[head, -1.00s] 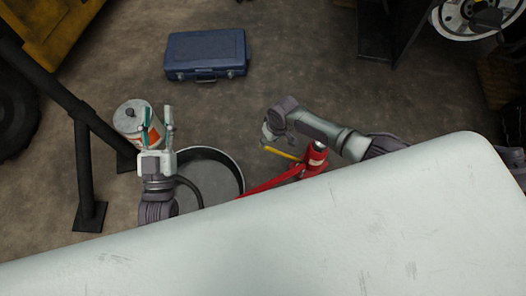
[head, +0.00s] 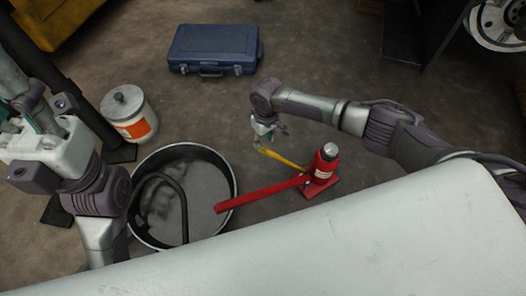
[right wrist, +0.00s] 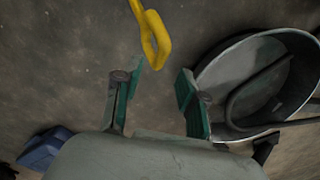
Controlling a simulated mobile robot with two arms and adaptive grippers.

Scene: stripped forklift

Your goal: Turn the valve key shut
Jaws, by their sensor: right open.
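The yellow valve key (head: 284,160) sticks out from the base of a red bottle jack (head: 325,165), pointing up and left. Its looped end (right wrist: 155,38) shows large in the right wrist view, at the top and just beyond the fingertips. My right gripper (head: 262,141) is close above that loop. In the right wrist view the right gripper (right wrist: 161,73) is open, its two green-padded fingers apart with nothing between them. My left gripper (head: 18,108) is at the left edge of the head view, away from the jack; its fingertips are hard to make out.
A black round pan (head: 232,180) with a hose inside lies left of the jack. The jack's red lever (head: 262,193) reaches over the pan's rim. A white bucket (head: 128,112) and a blue case (head: 213,48) stand behind. A pale panel (head: 330,245) fills the front.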

